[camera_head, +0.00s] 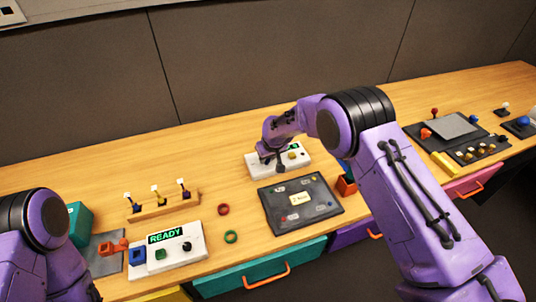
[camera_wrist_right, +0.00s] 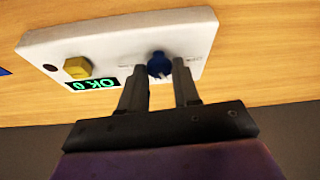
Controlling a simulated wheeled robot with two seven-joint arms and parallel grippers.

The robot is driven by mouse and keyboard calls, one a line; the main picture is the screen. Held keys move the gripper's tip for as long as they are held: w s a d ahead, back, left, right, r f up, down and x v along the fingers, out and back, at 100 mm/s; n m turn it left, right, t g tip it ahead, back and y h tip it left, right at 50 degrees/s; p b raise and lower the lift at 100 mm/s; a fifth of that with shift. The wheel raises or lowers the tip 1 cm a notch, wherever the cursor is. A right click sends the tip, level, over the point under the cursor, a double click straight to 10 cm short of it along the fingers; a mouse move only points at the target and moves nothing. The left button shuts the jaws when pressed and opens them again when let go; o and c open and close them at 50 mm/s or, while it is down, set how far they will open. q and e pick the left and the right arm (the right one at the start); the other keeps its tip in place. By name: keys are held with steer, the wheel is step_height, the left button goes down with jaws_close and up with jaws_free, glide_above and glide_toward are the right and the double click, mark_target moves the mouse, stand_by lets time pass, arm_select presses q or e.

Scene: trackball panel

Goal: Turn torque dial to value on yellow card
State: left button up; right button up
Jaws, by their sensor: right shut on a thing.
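In the head view this white panel (camera_head: 305,164) stands toward the back of the table. My right gripper (camera_head: 267,160) is over its left part; in the right wrist view its fingers (camera_wrist_right: 160,75) are at the blue dial, shut on it. A small pale yellow card (camera_head: 299,199) lies on a dark panel in front; its writing is too small to read surely. My left gripper is out of view.
The dark panel (camera_head: 272,212) with small coloured parts lies in front. Another white panel (camera_head: 150,262) reads "READY". Red (camera_head: 223,209) and green (camera_head: 231,237) rings lie between. A wooden rack (camera_head: 163,207) and a grey device (camera_head: 452,125) stand to either side. Drawers line the front edge.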

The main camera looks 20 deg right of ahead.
steer(key=shift+s+a+f+m+h, duration=0.1)
steer(key=shift+m+h, duration=0.2)
steer(key=shift+m, duration=0.5)
steer(key=shift+a+m+h, duration=0.1)
steer(key=shift+m+h, duration=0.2)
steer(key=shift+m, duration=0.8)
steer(key=o, duration=1)
steer(key=shift+o, duration=0.2)
steer(key=shift+r, duration=0.5)
steer(key=b+v, duration=0.2)
steer(key=v, duration=0.7)
steer(key=shift+r, duration=0.2)
